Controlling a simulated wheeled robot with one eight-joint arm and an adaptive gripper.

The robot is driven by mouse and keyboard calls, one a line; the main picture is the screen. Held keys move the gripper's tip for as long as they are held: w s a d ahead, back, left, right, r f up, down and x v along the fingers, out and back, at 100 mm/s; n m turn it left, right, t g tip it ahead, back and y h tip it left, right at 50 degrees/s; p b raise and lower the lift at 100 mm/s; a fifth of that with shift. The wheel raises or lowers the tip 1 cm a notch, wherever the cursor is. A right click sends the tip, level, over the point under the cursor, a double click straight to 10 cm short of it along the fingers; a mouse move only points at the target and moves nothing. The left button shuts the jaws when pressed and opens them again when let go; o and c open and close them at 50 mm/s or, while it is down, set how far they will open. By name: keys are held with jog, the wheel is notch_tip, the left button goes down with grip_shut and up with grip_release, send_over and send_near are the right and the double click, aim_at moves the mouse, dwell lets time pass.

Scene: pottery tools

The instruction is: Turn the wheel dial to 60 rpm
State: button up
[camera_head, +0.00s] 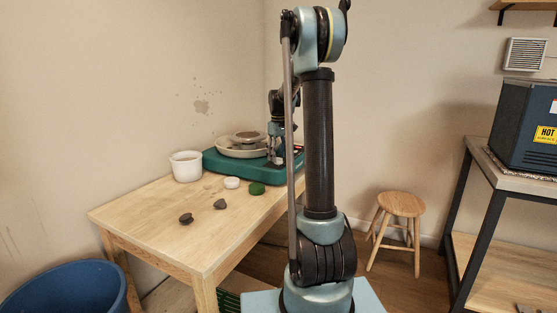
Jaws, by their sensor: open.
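The pottery wheel has a green body (213,162) and stands at the far end of the wooden table (150,216). A cream pan (230,152) sits on it, with a grey-brown round piece (247,137) in the middle. My gripper (274,161) points down at the right part of the wheel, just right of the pan. It is open, and I see nothing between its fingers. I cannot tell whether it touches the wheel. I cannot make out the dial or its setting; my arm covers part of the wheel's right side.
A white bucket (186,167) stands left of the wheel. In front lie a small white round thing (232,183), a green one (257,188) and two dark lumps (186,218). A stool (400,205) and a kiln (525,125) on a bench are at right; a blue tub (65,290) is front left.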

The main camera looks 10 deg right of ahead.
jog(key=shift+f, duration=0.7)
jog(key=shift+c, duration=0.5)
jog(key=c, duration=1)
jog(key=shift+m, duration=0.5)
jog(key=m, duration=0.4)
jog(key=shift+m, duration=0.3)
jog(key=m, duration=0.5)
jog(key=shift+m, duration=0.3)
